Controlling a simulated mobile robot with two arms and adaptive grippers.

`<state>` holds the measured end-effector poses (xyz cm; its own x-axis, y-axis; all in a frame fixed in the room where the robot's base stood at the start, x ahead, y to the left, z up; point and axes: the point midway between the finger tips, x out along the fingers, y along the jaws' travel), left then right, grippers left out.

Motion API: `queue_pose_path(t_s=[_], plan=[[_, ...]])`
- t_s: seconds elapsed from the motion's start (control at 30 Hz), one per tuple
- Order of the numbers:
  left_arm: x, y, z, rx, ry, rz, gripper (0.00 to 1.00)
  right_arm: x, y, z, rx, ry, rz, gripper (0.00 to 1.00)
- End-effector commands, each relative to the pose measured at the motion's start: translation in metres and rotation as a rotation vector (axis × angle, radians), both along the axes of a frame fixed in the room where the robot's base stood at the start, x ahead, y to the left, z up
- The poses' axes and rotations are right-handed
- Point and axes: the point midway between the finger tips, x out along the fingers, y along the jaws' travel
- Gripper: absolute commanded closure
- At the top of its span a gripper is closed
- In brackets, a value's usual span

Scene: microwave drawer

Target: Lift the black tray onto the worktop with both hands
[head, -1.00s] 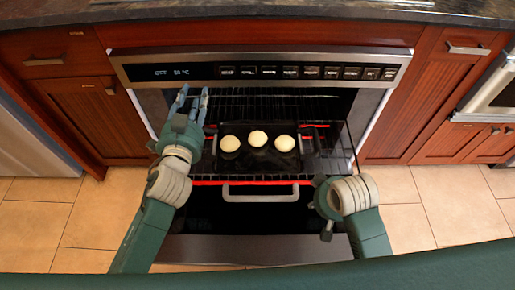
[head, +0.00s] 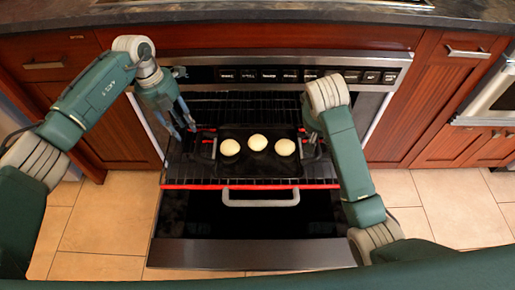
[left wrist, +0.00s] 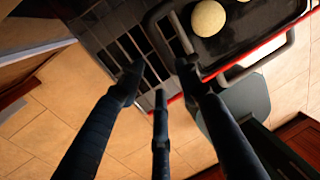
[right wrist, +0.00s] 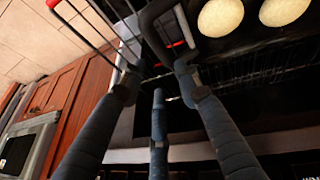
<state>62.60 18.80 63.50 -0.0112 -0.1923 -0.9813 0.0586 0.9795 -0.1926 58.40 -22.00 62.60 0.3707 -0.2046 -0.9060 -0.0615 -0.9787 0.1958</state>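The black tray (head: 258,172) lies on the pulled-out oven rack and bears three pale round buns (head: 257,142). My left gripper (head: 184,128) is open and points down just left of the tray's left handle (head: 208,149). In the left wrist view its fingers (left wrist: 158,78) are spread, with the tray handle (left wrist: 180,32) close beyond the right finger's tip. My right gripper (head: 313,140) is at the tray's right end, partly hidden by its own wrist. In the right wrist view its fingers (right wrist: 158,78) are spread, and the tray handle (right wrist: 152,28) shows just beyond them, apparently not gripped.
The wire rack has a red front bar (head: 250,187). Below it is the open drawer front with a grey handle (head: 260,201). The control panel (head: 225,75) and the dark worktop (head: 250,14) are above and behind. Wooden cabinets (head: 425,115) stand at both sides.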

Motion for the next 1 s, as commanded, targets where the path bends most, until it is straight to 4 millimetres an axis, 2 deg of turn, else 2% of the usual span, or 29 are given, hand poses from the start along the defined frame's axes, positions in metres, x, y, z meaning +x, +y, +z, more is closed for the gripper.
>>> queue_pose_path(t_s=[0.37, 0.47, 0.8, 1.0], plan=[[-0.001, -0.002, -0.006, -0.001, 0.002, -0.001, 0.66, 0.001, -0.001, -0.006, 0.000, 0.003, 0.000, 0.68], [-0.001, -0.005, -0.017, -0.002, 0.003, -0.002, 0.66, 0.005, -0.003, -0.016, 0.000, 0.004, 0.000, 0.68], [-0.003, -0.017, -0.077, -0.003, 0.004, -0.002, 0.66, 0.027, -0.016, -0.071, -0.001, 0.004, 0.000, 0.68], [-0.002, -0.021, -0.099, -0.002, 0.001, -0.001, 0.66, 0.037, -0.021, -0.091, 0.000, 0.001, 0.000, 0.68]])
